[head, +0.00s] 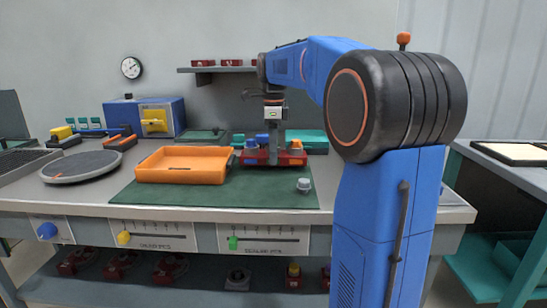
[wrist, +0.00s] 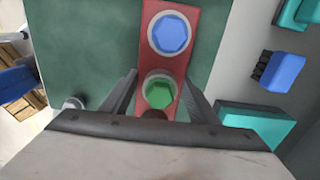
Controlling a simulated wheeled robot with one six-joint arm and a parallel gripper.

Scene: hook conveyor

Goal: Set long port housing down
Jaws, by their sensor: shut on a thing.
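The long port housing is a red block (head: 270,160) over the back right of the green mat (head: 210,188). It carries a blue plug and an orange-topped one in the head view. In the wrist view the red housing (wrist: 187,72) shows a blue plug (wrist: 170,33) and a green plug (wrist: 159,92), each in a pale ring. My gripper (wrist: 160,78) is shut on the housing, one finger on each side near the green plug. In the head view my gripper (head: 272,138) points straight down. I cannot tell if the housing touches the mat.
An orange tray (head: 182,177) stands left of the housing. A small grey fitting (head: 304,185) stands on the mat to its front right. Teal parts (head: 306,137) lie close behind. A round grey turntable (head: 82,168) is at far left. The front mat is clear.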

